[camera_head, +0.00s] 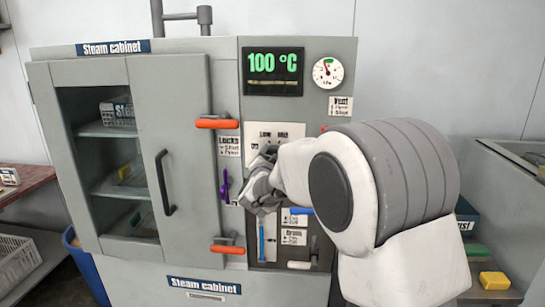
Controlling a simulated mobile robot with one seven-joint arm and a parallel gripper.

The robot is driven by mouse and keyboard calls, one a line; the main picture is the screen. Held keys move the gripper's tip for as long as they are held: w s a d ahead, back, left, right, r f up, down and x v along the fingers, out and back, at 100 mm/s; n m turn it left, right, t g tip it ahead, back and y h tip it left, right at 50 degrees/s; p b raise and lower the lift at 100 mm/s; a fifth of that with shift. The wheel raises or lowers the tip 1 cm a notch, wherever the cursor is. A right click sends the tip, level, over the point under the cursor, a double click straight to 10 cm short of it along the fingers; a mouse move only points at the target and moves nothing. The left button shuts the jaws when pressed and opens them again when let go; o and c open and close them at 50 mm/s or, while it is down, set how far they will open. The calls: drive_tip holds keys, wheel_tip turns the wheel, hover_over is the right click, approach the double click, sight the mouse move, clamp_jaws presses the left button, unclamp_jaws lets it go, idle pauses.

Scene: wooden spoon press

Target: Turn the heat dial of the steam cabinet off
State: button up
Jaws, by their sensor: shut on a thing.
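The grey steam cabinet (224,70) stands in front of me. Its green display (273,72) reads 100 °C. Below it is the heat dial's white scale plate (292,133), where "Low" and "Mid" show along the top. My gripper (264,178) is at the lower part of this plate, shut on the heat dial. My gripper and my arm cover the dial and the right side of the plate, so the dial's pointer setting cannot be read.
Orange latch handles (217,123) and a purple lever (226,186) are left of my gripper. A blue handle (301,211) and a white handle (299,265) sit below it. A pressure gauge (328,72) is above right. The cabinet's glass door looks closed.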

drive_tip(key=o, duration=1.4)
drive_tip(key=shift+c, duration=0.2)
drive_tip(key=s+b, duration=0.1)
drive_tip(key=s, duration=1.6)
drive_tip(key=shift+s+a+r, duration=0.25)
drive_tip(key=shift+a+r, duration=0.15)
drive_tip(key=s+d+f+n+g, duration=0.1)
drive_tip(key=s+d+n+g, duration=0.2)
drive_tip(key=s+d, duration=0.4)
drive_tip(key=s+d+f+n+g+p, duration=0.1)
drive_tip(key=s+d+g, duration=0.4)
drive_tip(key=s, duration=0.5)
drive_tip(key=s+d+f+n+g+y+p, duration=0.1)
drive_tip(key=s+d+f+n+g, duration=0.2)
drive_tip(key=s+d, duration=0.5)
drive_tip(key=shift+s+d+f+n+g, duration=0.15)
drive_tip(key=shift+s+d+n+g, duration=0.3)
drive_tip(key=shift+n, duration=0.45)
